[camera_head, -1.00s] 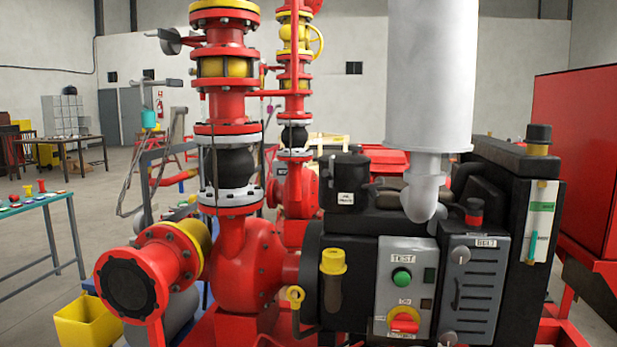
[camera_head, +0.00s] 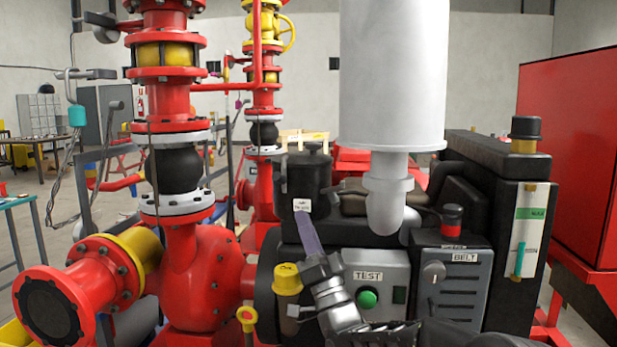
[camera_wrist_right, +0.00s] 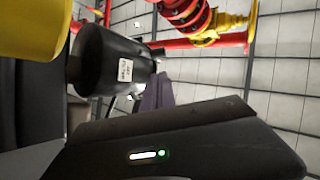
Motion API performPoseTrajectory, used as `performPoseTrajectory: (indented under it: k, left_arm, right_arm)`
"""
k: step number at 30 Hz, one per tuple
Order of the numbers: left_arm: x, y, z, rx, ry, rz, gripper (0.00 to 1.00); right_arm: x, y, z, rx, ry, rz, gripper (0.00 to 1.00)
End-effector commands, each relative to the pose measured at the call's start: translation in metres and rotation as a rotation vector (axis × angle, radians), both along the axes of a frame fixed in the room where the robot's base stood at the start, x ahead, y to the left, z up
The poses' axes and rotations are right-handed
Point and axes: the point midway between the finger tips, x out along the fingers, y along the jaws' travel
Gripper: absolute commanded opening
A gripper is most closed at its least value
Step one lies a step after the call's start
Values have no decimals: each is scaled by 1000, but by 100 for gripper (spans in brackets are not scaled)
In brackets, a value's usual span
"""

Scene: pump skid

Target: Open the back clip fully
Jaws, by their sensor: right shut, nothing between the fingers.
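A black canister (camera_head: 303,178) with a small white label stands upright on the engine, behind the control panel. It also shows in the right wrist view (camera_wrist_right: 95,62), lying sideways in the picture. I cannot make out the back clip for certain in either view; the canister's far side is hidden. My right gripper (camera_head: 302,222) reaches up from the bottom, its narrow purple-grey fingers shut and empty. In the head view the fingertips overlap the canister's front lower side, just below the label; I cannot tell whether they touch it. My left gripper is not in view.
A yellow cap (camera_head: 287,278) sits close left of my right wrist. The TEST panel (camera_head: 385,272) is right of it. A large white cylinder (camera_head: 392,80) with a bent pipe stands right of the canister. Red pump pipework (camera_head: 200,270) fills the left.

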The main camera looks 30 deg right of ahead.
Motion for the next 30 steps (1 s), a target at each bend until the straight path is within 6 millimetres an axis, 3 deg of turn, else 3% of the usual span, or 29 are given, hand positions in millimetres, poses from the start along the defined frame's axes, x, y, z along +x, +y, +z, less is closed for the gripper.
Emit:
performPoseTrajectory:
  k: [17, 30]
  left_arm:
    - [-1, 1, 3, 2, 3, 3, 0]
    - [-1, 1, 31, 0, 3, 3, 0]
  right_arm:
    - [1, 1, 9, -2, -12, 4, 0]
    - [44, 1, 58, -2, -12, 4, 0]
